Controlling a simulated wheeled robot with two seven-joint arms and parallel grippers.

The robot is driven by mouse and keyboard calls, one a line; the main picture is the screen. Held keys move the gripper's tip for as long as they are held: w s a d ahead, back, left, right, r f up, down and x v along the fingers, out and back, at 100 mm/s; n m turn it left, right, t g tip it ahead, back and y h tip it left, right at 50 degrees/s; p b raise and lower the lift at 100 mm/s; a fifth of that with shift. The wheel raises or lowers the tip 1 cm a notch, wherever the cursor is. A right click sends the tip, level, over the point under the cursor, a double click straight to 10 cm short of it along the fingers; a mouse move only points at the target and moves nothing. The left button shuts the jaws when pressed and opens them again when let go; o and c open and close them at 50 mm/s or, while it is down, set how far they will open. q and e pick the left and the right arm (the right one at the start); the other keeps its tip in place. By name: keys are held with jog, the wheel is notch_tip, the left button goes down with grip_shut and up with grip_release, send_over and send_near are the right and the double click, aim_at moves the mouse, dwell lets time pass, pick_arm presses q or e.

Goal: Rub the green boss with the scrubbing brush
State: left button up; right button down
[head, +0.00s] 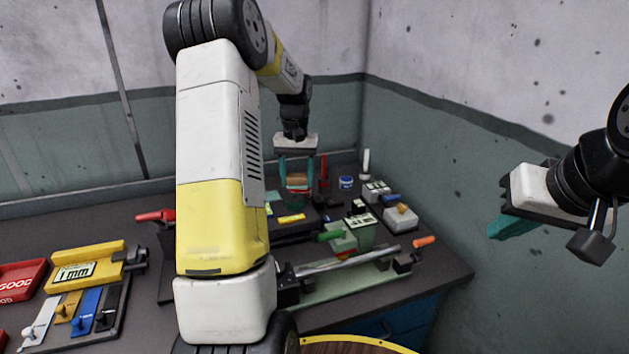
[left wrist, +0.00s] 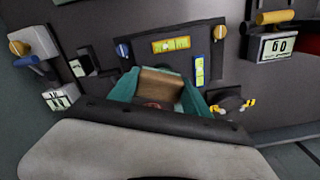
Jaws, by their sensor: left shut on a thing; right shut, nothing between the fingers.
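My left gripper (head: 297,178) hangs over the back of the bench and is shut on a brown block, which looks like the scrubbing brush (head: 297,181). The brush also shows between the teal fingers in the left wrist view (left wrist: 160,82); its underside is hidden. A green part (head: 345,241) with a green handle sits on the metal-rod fixture nearer the front, to the right of and below the left gripper. I cannot tell whether it is the green boss. My right gripper (head: 512,227) is shut and empty, in the air off the bench's right side.
A blue-and-white tin (head: 346,183) and a white bottle (head: 366,163) stand at the back. A metal rod (head: 347,260) lies across the front fixture. A red tray (head: 20,280) and a yellow holder (head: 88,267) are at the left. My left arm hides the bench's middle.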

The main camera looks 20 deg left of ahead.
pick_arm(q)
jog(key=shift+r, duration=1.35)
